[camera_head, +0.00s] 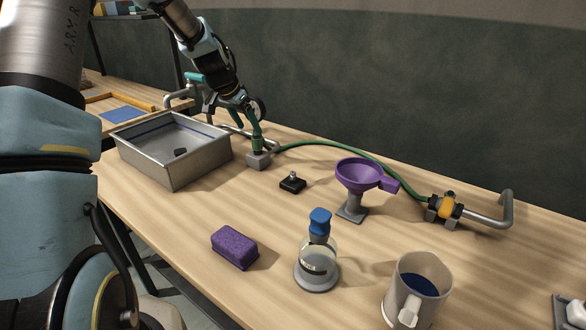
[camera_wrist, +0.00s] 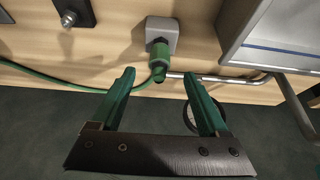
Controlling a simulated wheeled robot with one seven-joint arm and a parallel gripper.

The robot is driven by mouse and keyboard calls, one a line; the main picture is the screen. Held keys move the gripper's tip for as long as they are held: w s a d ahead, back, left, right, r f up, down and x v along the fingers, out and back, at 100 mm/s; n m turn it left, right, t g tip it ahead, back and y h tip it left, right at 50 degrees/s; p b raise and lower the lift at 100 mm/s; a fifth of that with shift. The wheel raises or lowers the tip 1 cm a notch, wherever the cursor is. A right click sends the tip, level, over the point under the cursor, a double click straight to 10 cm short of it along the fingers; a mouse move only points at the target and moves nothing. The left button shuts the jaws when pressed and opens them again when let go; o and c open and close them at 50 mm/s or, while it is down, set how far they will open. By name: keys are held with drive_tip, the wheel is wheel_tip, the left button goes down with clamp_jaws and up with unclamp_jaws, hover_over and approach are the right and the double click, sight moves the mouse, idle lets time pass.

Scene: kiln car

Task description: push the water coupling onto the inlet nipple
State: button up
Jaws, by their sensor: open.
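The water coupling, a green sleeve (camera_head: 257,144) on the end of a green hose, is at a grey block (camera_head: 258,161) beside the metal basin. In the wrist view the coupling (camera_wrist: 159,54) stands on the face of the grey block (camera_wrist: 163,29). My gripper (camera_head: 247,125) is open just above it; in the wrist view its two green fingers (camera_wrist: 157,76) are spread to either side of the coupling's near end, with no visible grip. A black block with a short metal stub (camera_head: 292,182) is nearby; I cannot tell if this is the inlet nipple.
The hose (camera_head: 340,146) runs behind a purple funnel (camera_head: 358,174) to a valve with a yellow part (camera_head: 448,207) and bent pipe. A basin (camera_head: 172,170) stands left. A purple sponge (camera_head: 234,247), a blue-topped flask (camera_head: 318,262) and a mug (camera_head: 398,283) are in front.

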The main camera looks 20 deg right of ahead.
drive_tip(key=shift+s+a+r, duration=0.15)
drive_tip(key=shift+a+r, duration=0.05)
drive_tip(key=shift+r, duration=0.35)
drive_tip(key=b+v, duration=0.2)
drive_tip(key=v, duration=0.9)
drive_tip(key=s+a+f+n+y, duration=0.1)
drive_tip(key=s+a+f+n, duration=0.2)
drive_tip(key=s+a, duration=0.4)
drive_tip(key=s+a+f+n+y, duration=0.2)
drive_tip(key=s+a+f+n, duration=0.2)
drive_tip(key=s+a, duration=0.4)
drive_tip(key=s+a+f+n+g+y, duration=0.1)
drive_tip(key=s+a+f+n, duration=0.3)
drive_tip(key=s+a, duration=0.3)
drive_tip(key=shift+a+f, duration=0.6)
drive_tip(key=shift+a, duration=0.5)
